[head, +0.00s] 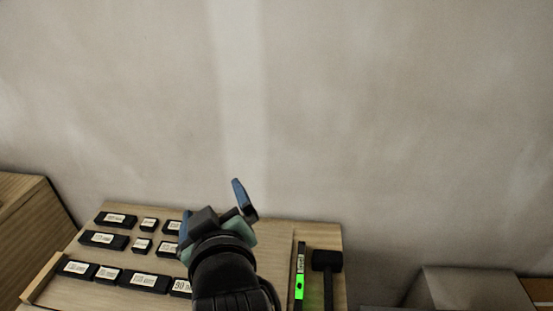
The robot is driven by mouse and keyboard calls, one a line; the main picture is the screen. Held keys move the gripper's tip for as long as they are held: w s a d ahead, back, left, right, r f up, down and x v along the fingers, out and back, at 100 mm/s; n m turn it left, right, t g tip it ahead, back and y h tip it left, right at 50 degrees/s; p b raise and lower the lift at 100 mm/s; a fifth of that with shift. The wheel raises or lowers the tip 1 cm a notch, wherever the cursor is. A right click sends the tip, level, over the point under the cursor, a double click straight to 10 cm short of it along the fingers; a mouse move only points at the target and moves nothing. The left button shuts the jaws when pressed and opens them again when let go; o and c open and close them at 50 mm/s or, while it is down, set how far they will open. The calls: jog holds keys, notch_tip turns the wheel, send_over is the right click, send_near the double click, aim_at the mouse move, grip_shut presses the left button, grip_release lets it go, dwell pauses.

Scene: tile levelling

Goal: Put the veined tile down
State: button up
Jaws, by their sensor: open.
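My gripper (226,207) is in the lower middle of the head view, seen from behind over the wooden board (275,260). Its jaws are apart, and one blue-edged finger points up to the right. I see nothing held between the fingers, though the wrist hides part of that space. I cannot make out the veined tile in this view.
Several black blocks with white labels (108,239) lie on the board left of my wrist. A level with a bright green part (299,286) and a black mallet (327,262) lie at its right. A grey box (468,290) stands lower right. A bare wall (400,120) rises behind.

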jog(key=d+r+m+t+h, duration=0.1)
jog(key=d+r+m+t, duration=0.15)
jog(key=r, duration=0.65)
jog(key=d+r+m+t+h, duration=0.1)
jog(key=d+r+t, duration=0.25)
jog(key=r, duration=0.55)
jog(key=s+d+r+m+t+h, duration=0.2)
jog(key=s+d+r+m+t, duration=0.3)
jog(key=s+r, duration=0.6)
notch_tip(320, 180, up, 6)
jog(key=t, duration=0.2)
jog(key=shift+f+t+h, duration=0.2)
jog(key=shift+t+h, duration=0.1)
jog(key=shift+h, duration=0.1)
